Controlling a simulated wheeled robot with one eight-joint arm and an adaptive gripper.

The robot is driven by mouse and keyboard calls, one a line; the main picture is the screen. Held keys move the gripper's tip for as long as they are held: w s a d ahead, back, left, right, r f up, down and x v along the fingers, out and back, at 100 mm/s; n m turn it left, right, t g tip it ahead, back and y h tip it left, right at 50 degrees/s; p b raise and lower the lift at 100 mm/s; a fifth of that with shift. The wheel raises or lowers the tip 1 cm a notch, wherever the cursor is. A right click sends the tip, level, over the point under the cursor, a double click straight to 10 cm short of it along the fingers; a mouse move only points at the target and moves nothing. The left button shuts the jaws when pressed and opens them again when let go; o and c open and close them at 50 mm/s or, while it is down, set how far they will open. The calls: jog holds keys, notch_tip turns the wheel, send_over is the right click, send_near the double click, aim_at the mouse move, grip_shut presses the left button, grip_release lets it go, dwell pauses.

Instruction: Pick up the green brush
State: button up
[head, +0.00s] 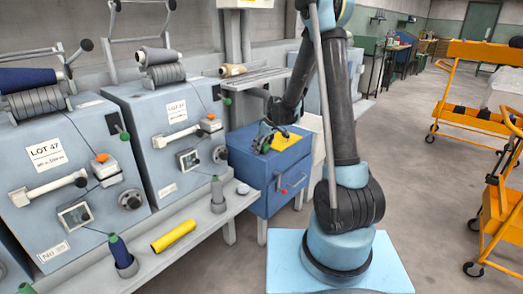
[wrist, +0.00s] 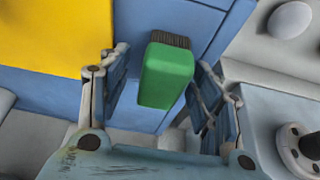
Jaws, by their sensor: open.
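The green brush (wrist: 167,77) shows in the wrist view as a green block with dark bristles at its far end. It is over the blue cabinet, near the edge, and I cannot tell its exact height. My gripper (wrist: 164,62) is open, with one finger on each side of the brush and a visible gap on both sides. In the head view my gripper (head: 266,137) is low over the blue cabinet's top, and the brush there is mostly hidden by it.
The blue cabinet (head: 258,185) has a yellow sheet (head: 287,141) on top beside my gripper. Spinning machines (head: 165,135) with a ledge stand to the left. A yellow tube (head: 174,235) and thread spools (head: 122,254) are on the ledge. Yellow carts (head: 462,120) stand right, beyond open floor.

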jog(key=shift+a+f, duration=0.1)
jog(key=shift+f, duration=0.1)
jog(key=shift+c, duration=0.3)
jog(key=c, duration=1.1)
jog(key=shift+r, duration=0.1)
notch_tip(320, 180, up, 10)
jog(key=shift+f, duration=0.1)
